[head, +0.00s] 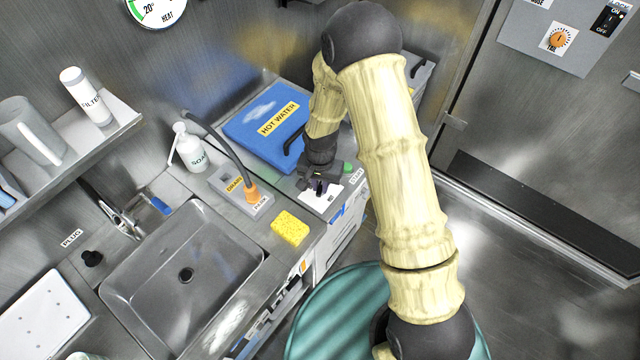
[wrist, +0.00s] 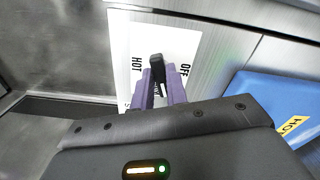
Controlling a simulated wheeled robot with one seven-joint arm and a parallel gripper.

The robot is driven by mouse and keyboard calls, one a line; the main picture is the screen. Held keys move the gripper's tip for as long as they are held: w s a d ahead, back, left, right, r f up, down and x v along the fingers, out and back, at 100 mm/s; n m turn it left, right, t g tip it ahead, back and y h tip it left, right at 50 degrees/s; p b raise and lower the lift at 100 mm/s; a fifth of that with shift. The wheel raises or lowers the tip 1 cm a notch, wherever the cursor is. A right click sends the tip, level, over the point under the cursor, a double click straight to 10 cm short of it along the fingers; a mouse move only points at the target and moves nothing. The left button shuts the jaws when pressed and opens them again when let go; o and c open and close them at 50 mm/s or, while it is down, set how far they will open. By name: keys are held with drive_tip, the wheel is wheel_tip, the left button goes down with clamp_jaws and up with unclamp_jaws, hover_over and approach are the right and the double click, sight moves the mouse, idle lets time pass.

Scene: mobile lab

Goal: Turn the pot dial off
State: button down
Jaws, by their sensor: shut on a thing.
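The pot dial (wrist: 157,62) is a small black knob on a white plate (wrist: 135,35) marked HOT and OFF in the wrist view. HOT is printed left of the knob and OFF right of it. My gripper (wrist: 160,84) has purple fingers that are shut on the knob, one on each side. In the head view, my gripper (head: 320,187) reaches down over the white plate (head: 310,204) on the counter and hides most of the dial. I cannot tell exactly which mark the dial points to.
A blue HOT WATER lid (head: 255,118) lies just behind my gripper. A DRAIN panel with an orange knob (head: 252,195), a soap bottle (head: 188,150) and a yellow sponge (head: 290,228) are to the left. The sink (head: 150,290) is further left. Open floor lies to the right.

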drive_tip(key=n, duration=0.3)
drive_tip(key=shift+d+n, duration=0.1)
drive_tip(key=shift+n, duration=0.2)
drive_tip(key=n, duration=0.3)
drive_tip(key=shift+d+n, duration=0.1)
drive_tip(key=shift+n, duration=0.2)
drive_tip(key=n, duration=0.6)
drive_tip(key=shift+w+d+n, duration=0.15)
drive_tip(key=shift+n, duration=0.15)
drive_tip(key=c, duration=1.4)
unclamp_jaws()
drive_tip(key=shift+r, duration=0.1)
wheel_tip(320, 180, up, 17)
drive_tip(key=shift+r, duration=0.15)
